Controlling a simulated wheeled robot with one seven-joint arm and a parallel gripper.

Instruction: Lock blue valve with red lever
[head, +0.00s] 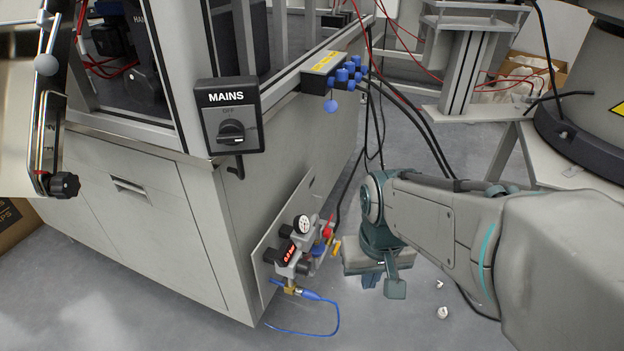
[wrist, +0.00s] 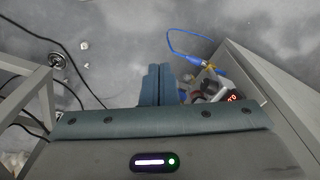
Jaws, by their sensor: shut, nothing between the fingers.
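The valve assembly sits on a grey plate low on the side of the cabinet in the head view. Its red lever (head: 328,231) sticks up at the right end, beside a small blue valve part (head: 318,249) and a yellow piece. My gripper (head: 395,289) is just right of the assembly, pointing down and apart from the lever. In the wrist view my gripper's two fingers (wrist: 158,70) are together with nothing between them. The assembly shows there partly, right of the fingers, with its red display (wrist: 232,96); the lever is not clear in that view.
A round gauge (head: 303,224) and a brass fitting (head: 291,288) with a blue hose (head: 335,318) belong to the assembly. The cabinet wall (head: 255,210) stands behind it. Black cables hang nearby. Small white scraps (head: 442,312) lie on the otherwise open floor.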

